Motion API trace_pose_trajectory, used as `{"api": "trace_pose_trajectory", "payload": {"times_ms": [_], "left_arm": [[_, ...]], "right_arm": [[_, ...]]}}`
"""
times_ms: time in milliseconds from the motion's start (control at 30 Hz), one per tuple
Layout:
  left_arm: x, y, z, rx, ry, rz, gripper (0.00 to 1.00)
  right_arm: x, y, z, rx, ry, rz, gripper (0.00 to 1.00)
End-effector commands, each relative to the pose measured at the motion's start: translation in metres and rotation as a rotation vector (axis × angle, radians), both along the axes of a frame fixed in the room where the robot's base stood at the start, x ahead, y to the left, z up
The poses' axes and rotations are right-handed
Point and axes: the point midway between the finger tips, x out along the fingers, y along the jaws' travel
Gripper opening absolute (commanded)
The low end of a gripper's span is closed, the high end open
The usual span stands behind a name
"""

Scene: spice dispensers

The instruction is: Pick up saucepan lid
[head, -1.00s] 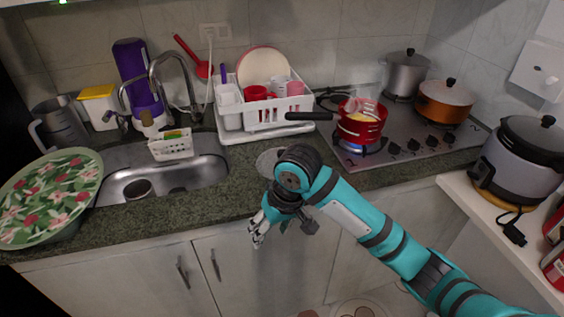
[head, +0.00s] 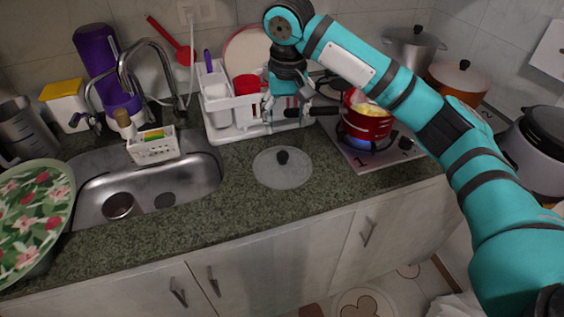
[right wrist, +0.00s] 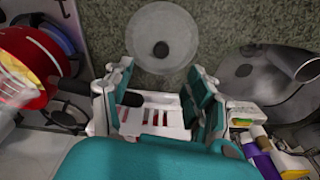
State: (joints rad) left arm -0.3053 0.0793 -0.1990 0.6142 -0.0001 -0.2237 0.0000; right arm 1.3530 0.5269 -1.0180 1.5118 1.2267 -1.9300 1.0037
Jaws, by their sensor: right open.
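The saucepan lid (head: 265,172), a round translucent disc with a black knob, lies flat on the green countertop in front of the dish rack. It also shows whole at the top of the right wrist view (right wrist: 145,30). My right gripper (head: 287,110) is open and empty, above and behind the lid, near the rack's front. In the right wrist view its two fingers (right wrist: 160,72) stand apart, with the lid beyond the tips. The red saucepan (head: 366,126) sits on the stove over a blue flame. Its black handle points left, close beside the gripper. My left gripper is not in view.
The white dish rack (head: 225,132) holds plates and cups behind the lid. The sink (head: 190,186) with a faucet is at left, and a floral bowl (head: 32,215) is at far left. The counter around the lid is clear.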

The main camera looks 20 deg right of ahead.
Motion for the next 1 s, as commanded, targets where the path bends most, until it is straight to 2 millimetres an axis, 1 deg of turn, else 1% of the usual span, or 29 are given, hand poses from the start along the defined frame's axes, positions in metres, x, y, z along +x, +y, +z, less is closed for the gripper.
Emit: {"api": "trace_pose_trajectory", "payload": {"times_ms": [33,67,100,167,267,300,433,533,667,800,900,1000], "left_arm": [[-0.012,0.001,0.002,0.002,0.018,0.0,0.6],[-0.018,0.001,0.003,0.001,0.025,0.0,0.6],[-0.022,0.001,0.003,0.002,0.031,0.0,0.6],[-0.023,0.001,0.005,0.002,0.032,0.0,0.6],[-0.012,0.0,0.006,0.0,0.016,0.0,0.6],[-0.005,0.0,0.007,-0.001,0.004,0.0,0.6],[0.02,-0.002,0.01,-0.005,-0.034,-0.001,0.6],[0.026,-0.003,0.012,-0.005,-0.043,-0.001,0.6],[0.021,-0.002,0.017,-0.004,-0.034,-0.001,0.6],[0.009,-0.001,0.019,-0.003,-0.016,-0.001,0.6],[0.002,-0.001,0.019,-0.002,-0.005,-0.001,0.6],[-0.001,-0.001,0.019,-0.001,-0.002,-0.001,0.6]], "right_arm": [[0.001,-0.001,-0.011,-0.002,0.003,-0.001,0.57],[0.002,-0.001,-0.018,-0.001,0.003,-0.001,0.57],[0.003,-0.001,-0.026,-0.001,0.003,0.0,0.57],[0.004,-0.001,-0.039,0.0,0.003,0.0,0.57],[0.007,-0.001,-0.055,-0.001,0.001,0.001,0.57],[0.007,-0.001,-0.061,0.0,0.001,0.001,0.57],[0.009,-0.001,-0.07,0.001,-0.001,0.001,0.57],[0.01,-0.001,-0.076,0.0,0.0,0.001,0.57],[0.012,0.0,-0.093,-0.002,0.002,0.001,0.57],[0.015,0.0,-0.114,-0.001,0.0,0.001,0.57],[0.015,0.0,-0.122,0.0,-0.001,0.002,0.57],[0.016,0.0,-0.124,0.0,-0.002,0.002,0.57]]}}
